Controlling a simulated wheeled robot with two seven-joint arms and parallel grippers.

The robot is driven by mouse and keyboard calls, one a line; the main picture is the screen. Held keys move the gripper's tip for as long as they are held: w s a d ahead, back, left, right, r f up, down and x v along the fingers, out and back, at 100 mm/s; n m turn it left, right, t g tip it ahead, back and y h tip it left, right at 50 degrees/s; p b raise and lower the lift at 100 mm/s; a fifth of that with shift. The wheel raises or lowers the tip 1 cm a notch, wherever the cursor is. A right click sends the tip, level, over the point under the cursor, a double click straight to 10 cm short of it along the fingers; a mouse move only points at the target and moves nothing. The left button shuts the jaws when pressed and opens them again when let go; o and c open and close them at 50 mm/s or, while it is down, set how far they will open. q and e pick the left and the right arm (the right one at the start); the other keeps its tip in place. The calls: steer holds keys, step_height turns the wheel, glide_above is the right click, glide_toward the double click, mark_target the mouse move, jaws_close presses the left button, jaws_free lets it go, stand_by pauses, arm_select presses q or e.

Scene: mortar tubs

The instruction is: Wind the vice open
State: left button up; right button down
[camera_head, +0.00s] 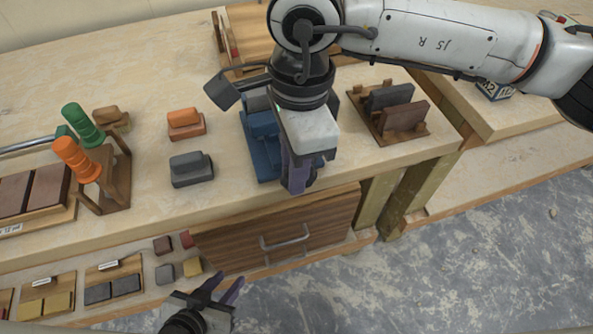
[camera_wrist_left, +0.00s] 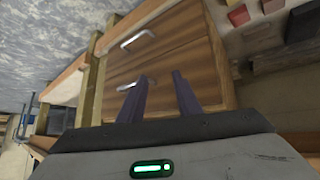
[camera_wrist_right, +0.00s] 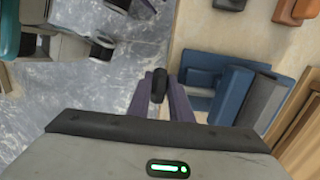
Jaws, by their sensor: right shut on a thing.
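The blue vice (camera_head: 262,143) sits at the front edge of the bench, partly hidden behind my right arm. In the right wrist view its blue body (camera_wrist_right: 232,95) lies right of my fingers, with a grey block (camera_wrist_right: 264,101) against it; I cannot tell whether the jaws clamp it. My right gripper (camera_head: 297,183) points down past the bench edge at the vice's front. Its fingers are shut on a black handle knob (camera_wrist_right: 159,84). My left gripper (camera_head: 229,287) is low, in front of the drawer unit; its fingers (camera_wrist_left: 161,80) are apart and empty.
A wooden drawer (camera_head: 285,238) with a metal handle is under the bench. Orange (camera_head: 186,124) and grey (camera_head: 191,169) blocks stand left of the vice. A rack (camera_head: 390,115) stands right. Orange (camera_head: 76,158) and green (camera_head: 82,123) handled tools stand in a holder left.

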steer(key=shift+a+t+h+b, duration=0.25)
steer(key=shift+t+h+b, duration=0.25)
steer(key=shift+h+b, duration=0.65)
steer(key=shift+h, duration=0.35)
steer(key=c, duration=1.6)
jaws_free()
steer(key=v, duration=1)
steer(key=shift+a+r, duration=0.1)
